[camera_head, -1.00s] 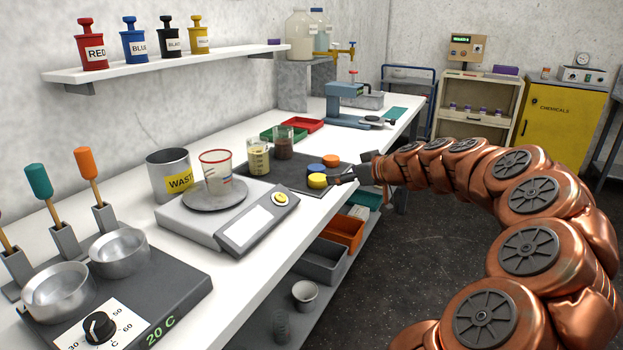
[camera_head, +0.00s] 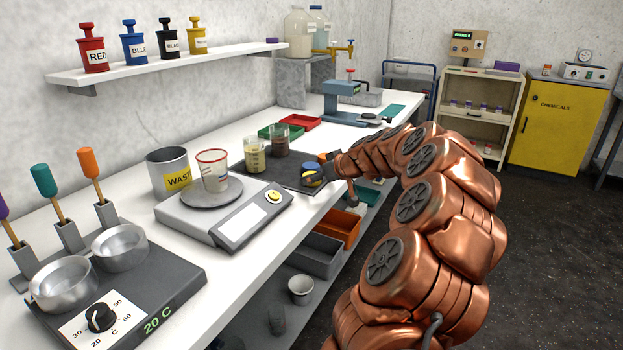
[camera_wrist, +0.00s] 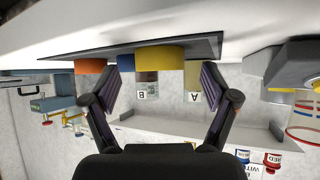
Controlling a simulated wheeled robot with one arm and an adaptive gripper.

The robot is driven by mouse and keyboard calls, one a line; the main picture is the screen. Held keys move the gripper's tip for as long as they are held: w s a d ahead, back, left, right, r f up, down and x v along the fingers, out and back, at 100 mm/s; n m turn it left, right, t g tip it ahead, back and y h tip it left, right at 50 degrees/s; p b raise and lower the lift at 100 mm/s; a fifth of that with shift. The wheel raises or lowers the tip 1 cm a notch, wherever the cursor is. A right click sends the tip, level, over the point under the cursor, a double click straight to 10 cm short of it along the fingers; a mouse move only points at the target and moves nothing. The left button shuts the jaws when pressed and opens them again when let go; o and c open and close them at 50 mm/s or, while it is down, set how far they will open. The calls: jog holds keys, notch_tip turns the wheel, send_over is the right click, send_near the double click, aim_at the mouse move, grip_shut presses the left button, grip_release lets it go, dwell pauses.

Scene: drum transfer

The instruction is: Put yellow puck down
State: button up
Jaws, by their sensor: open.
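The yellow puck (camera_wrist: 160,57) sits on the dark mat (camera_wrist: 215,47), which appears upside down in the wrist view. In the head view the yellow puck (camera_head: 311,183) is mostly hidden behind my gripper (camera_head: 319,178). In the wrist view my gripper (camera_wrist: 160,80) is open, with its fingers spread to either side of the puck. Nothing is held between the fingers. The blue puck (camera_wrist: 125,62) and the orange puck (camera_wrist: 90,66) sit on the mat beside the yellow one. Whether a finger touches any puck I cannot tell.
Beaker A (camera_head: 255,155) with yellow contents and beaker B (camera_head: 279,141) with dark contents stand on the mat behind the pucks. The scale (camera_head: 225,215) bears a glass beaker (camera_head: 212,172). Green and red trays (camera_head: 300,121) lie farther back. Bins (camera_head: 337,228) stand below the bench.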

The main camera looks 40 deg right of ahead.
jog(key=shift+x, duration=1)
jog(key=shift+c, duration=0.3)
jog(key=c, duration=1.3)
jog(key=shift+r, duration=0.1)
jog(key=shift+r, duration=0.1)
